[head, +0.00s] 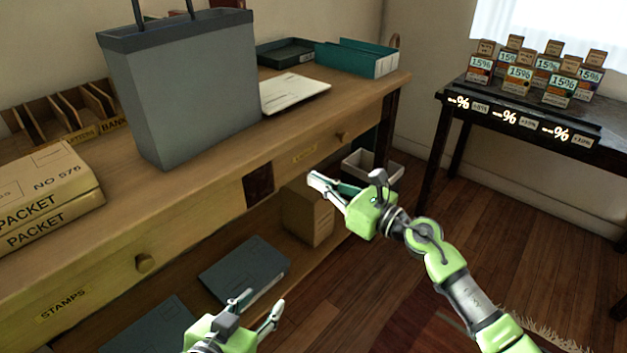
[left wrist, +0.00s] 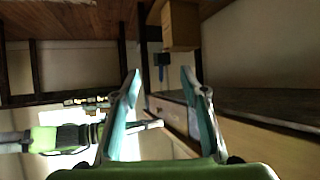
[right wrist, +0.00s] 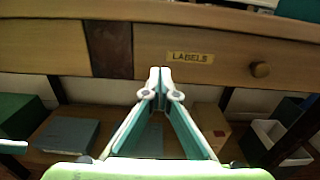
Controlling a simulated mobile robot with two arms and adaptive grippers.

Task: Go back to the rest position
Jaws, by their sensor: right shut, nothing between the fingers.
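My right gripper (head: 318,180) is green with pale fingers and hangs in front of the desk's drawer front in the head view. In the right wrist view its fingertips (right wrist: 160,82) meet and hold nothing, below the drawer marked LABELS (right wrist: 190,57). My left gripper (head: 262,306) is low at the bottom of the head view, in front of the desk's lower shelf. Its two fingers stand apart with nothing between them, as the left wrist view also shows (left wrist: 160,85).
The wooden desk (head: 215,150) bears a grey bag (head: 185,90), packets (head: 45,195) and a teal tray (head: 357,58). Below are dark books (head: 243,268) and a cardboard box (head: 308,215). A dark table (head: 520,115) with small boxes stands at right. Open floor lies between.

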